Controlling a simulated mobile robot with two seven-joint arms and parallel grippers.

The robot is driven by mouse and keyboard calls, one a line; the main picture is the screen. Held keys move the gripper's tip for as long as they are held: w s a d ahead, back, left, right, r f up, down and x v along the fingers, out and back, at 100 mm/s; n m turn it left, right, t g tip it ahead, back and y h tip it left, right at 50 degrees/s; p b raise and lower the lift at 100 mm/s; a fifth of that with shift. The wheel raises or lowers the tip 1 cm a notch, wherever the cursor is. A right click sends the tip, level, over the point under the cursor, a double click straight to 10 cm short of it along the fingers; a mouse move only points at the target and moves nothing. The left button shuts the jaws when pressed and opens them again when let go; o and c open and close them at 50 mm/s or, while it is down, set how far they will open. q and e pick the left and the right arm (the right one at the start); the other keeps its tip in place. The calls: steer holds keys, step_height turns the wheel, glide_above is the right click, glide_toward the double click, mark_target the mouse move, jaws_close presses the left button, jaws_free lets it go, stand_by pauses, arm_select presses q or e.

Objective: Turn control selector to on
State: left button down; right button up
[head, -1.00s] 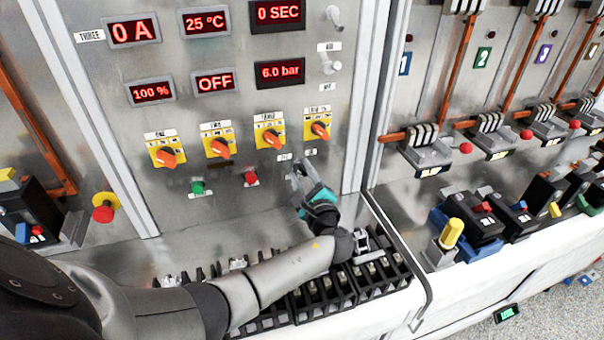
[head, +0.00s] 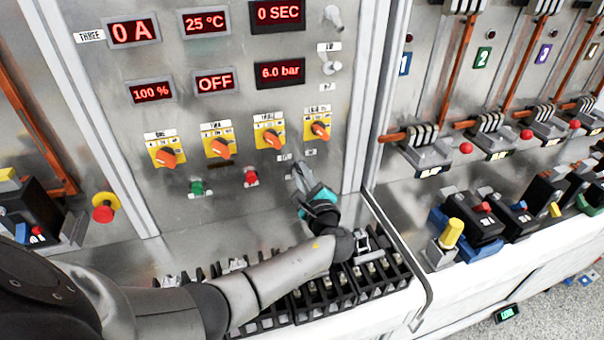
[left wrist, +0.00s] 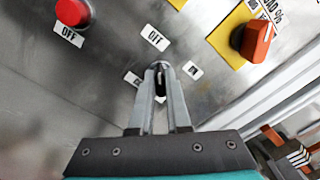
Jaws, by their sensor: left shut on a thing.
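The control selector (left wrist: 159,70) is a small dark knob on the grey panel, mostly hidden by my fingers in the left wrist view. An OFF label (left wrist: 155,38) and an ON label (left wrist: 193,70) sit around it. My left gripper (left wrist: 160,83) is shut on the selector, its fingertips on either side of it. In the head view my left gripper (head: 297,168) is at the panel below the orange knobs, and it hides the selector there. The selector's exact angle cannot be told. My right gripper is not in view.
Several orange rotary knobs on yellow plates (head: 270,130) line the panel above. A red button (head: 251,177) and a green button (head: 197,188) are to the left. A display (head: 215,82) reads OFF. Black terminal blocks (head: 330,292) lie below my forearm.

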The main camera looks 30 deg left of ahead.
arm_select(q)
steer(key=shift+w+d+m+p, duration=0.1)
steer(key=shift+m+p, duration=2.05)
steer(key=shift+m, duration=2.3)
steer(key=shift+w+d+m+p, duration=0.1)
steer(key=shift+m+p, duration=2)
steer(key=shift+m, duration=2.35)
steer(key=shift+f, duration=0.1)
steer(key=c, duration=0.9)
jaws_free()
